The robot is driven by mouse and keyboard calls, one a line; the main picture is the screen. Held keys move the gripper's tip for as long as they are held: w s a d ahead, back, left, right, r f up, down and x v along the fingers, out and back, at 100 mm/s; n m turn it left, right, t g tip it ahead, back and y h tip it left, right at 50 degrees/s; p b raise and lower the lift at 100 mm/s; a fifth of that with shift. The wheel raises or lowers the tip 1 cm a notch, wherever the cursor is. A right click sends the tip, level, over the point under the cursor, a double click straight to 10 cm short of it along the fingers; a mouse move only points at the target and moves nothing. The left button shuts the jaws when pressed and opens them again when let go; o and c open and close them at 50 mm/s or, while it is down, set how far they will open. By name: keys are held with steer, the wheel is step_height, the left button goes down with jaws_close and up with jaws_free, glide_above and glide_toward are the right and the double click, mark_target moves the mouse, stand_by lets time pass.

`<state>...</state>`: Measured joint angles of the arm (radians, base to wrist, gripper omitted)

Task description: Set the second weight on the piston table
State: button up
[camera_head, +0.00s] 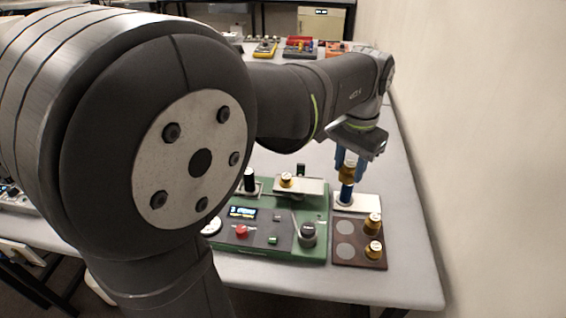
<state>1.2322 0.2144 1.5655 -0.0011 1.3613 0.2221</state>
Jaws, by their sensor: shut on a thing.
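My gripper (349,166) has blue fingers pointing down and is shut on a brass weight (347,173). It is above the right side of the apparatus, to the right of the piston table. The piston table (308,187) looks like a pale flat plate at the back of the green base. One brass weight (286,180) stands upright on its left part. Two more brass weights, a rear one (373,222) and a front one (374,249), stand on the brown tray (359,239). Two grey round spots on the tray's left side are bare.
A white plate (368,203) lies behind the tray. The green base (285,250) carries a black knob (308,231) and red button (241,231). My arm hides much of the left.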

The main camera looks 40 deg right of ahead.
steer(key=w+f, duration=0.2)
steer(key=w, duration=0.1)
steer(key=w+f, duration=0.2)
steer(key=w, duration=0.1)
steer(key=w+f, duration=0.2)
steer(key=w, duration=0.2)
steer(key=shift+a+f, duration=0.1)
steer(key=shift+a, duration=0.1)
steer(key=shift+f, duration=1.95)
steer(key=shift+f, duration=0.15)
steer(key=o, duration=1.2)
step_height(320, 180, up, 12)
steer(key=shift+r, duration=0.15)
